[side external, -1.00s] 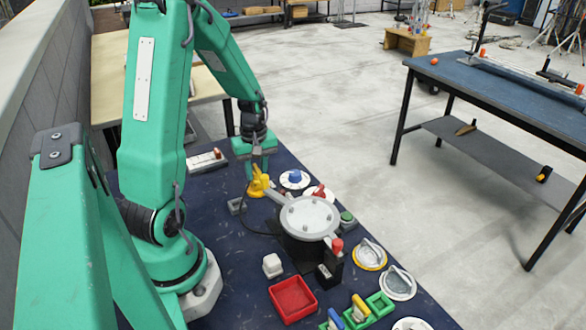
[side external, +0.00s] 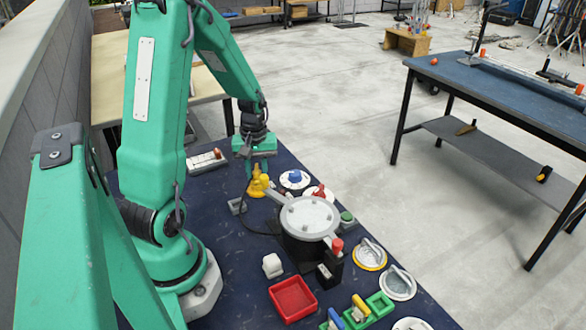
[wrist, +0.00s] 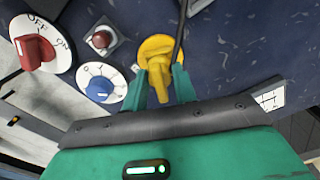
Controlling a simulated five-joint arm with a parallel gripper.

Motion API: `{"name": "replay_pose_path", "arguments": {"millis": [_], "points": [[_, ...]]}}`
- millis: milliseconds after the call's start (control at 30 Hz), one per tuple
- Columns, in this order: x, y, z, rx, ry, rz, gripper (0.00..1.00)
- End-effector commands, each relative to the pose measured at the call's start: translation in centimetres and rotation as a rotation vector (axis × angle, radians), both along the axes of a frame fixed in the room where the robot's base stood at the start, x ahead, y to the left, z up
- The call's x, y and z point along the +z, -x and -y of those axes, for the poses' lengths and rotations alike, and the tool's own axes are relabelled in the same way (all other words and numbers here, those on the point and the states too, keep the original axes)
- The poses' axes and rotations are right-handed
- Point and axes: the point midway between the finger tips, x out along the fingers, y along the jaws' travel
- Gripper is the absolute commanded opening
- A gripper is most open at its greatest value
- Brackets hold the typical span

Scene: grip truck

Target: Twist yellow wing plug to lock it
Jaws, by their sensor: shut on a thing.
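The yellow wing plug (side external: 257,184) stands on the dark blue bench top just below my gripper (side external: 256,170). In the wrist view the yellow plug (wrist: 160,75) shows a round base and a narrow wing that reaches down between the fingertips. My gripper (wrist: 160,84) is shut on the wing, one green finger on each side. A dark cable passes in front of part of the plug's top in the wrist view. The plug's underside and socket are hidden.
A blue dial (wrist: 98,84) and a red ON/OFF knob (wrist: 36,50) lie left of the plug in the wrist view. A round grey-lidded device (side external: 309,217), a red tray (side external: 293,298) and a white block (side external: 272,265) are nearer the camera.

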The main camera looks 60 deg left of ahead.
Motion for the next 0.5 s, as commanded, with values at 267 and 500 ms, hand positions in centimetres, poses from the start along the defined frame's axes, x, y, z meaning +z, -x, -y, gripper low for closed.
{"name": "replay_pose_path", "arguments": {"millis": [267,500], "points": [[-0.34,0.19,0.18,-0.116,0.005,-0.006,0.07],[-0.36,0.21,0.20,-0.199,0.005,-0.007,0.07]]}}
